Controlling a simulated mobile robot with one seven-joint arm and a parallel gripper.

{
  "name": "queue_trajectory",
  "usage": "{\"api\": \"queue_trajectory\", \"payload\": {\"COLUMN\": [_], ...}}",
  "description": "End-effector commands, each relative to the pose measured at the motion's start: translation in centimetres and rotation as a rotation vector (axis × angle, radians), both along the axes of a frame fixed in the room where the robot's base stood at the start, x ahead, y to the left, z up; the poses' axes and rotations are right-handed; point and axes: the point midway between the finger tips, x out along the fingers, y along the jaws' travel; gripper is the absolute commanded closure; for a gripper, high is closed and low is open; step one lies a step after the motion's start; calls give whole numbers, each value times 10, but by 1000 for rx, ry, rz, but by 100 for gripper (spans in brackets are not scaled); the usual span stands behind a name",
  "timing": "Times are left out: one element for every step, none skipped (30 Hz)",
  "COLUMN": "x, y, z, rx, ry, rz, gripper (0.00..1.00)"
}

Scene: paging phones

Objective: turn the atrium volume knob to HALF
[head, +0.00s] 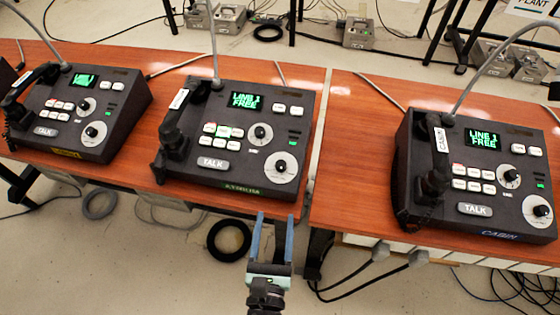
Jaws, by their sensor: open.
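The middle phone console (232,160) is dark and has a green front label that seems to read ATRIUM. Its screen (245,100) reads LINE 1 FREE. A large white dial with a black knob (281,167) is at its lower right; a smaller knob (260,132) is above and left of it. The print around both knobs is too small to read, so the knob settings and which is volume cannot be told. My gripper (272,224) is open and empty, in front of the table's front edge, below the large dial in the picture and apart from the console.
A left console (75,125) with a yellow label and a right console (480,190) marked CABIN stand on the wooden tables (325,170). Handsets lie along each console's left side. Gooseneck stalks (215,45) rise behind. Cables lie on the floor.

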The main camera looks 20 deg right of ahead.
Motion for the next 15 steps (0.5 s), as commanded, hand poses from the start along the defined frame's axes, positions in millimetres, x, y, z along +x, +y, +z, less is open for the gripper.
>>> {"api": "queue_trajectory", "payload": {"x": [3, 5, 10, 14, 18, 25, 31, 37, 45, 51, 57, 64, 69, 74, 81], "y": [-2, -3, -5, -7, -9, -13, -16, -19, -23, -26, -29, -33, -35, -38, -41], "z": [0, -1, -1, 0, 0, 0, 0, 0, 0, 0, 0, -1, 0, -1, -1], "rx": [-7, -8, -6, -5, -4, -2, -3, -1, -2, -1, -1, -1, 0, 0, 1], "ry": [2, 2, 1, -1, -1, -2, -3, -3, -4, -3, -4, -3, -4, -4, -4], "rz": [1, 1, 1, 0, -2, -1, -2, -2, -2, -2, -2, -3, -2, -2, -1], "gripper": [36, 36, 36, 36, 36, 36, 36, 36, 36, 36, 36, 36, 36, 36, 36]}}
